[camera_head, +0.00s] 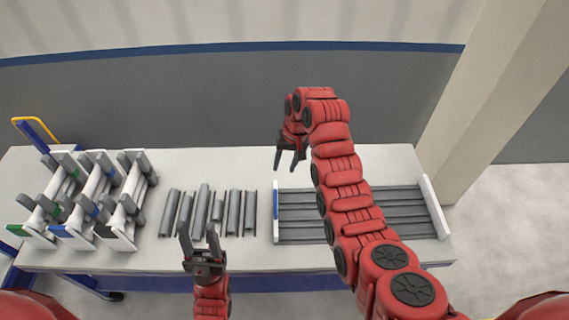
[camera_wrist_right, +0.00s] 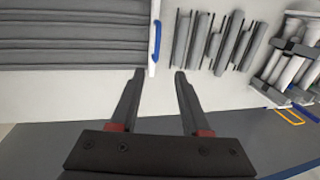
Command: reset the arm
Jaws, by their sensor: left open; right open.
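My right arm reaches in from the lower right in the head view, over the pipe tray. Its gripper (camera_head: 290,157) is open and empty above the table's back part, just left of the tray; its two fingers also show in the right wrist view (camera_wrist_right: 158,80), with bare table between them. My left gripper (camera_head: 198,240) is open and empty near the table's front edge, in front of the loose pipes. The table (camera_head: 240,168) is white. My right arm hides part of the tray.
Several grey half-pipes (camera_head: 202,208) lie side by side in mid-table. A tray (camera_head: 278,214) with long grey pipes lies at the right. White racks (camera_head: 85,212) with grey pieces stand at the left. A pillar (camera_head: 488,95) stands behind the right end.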

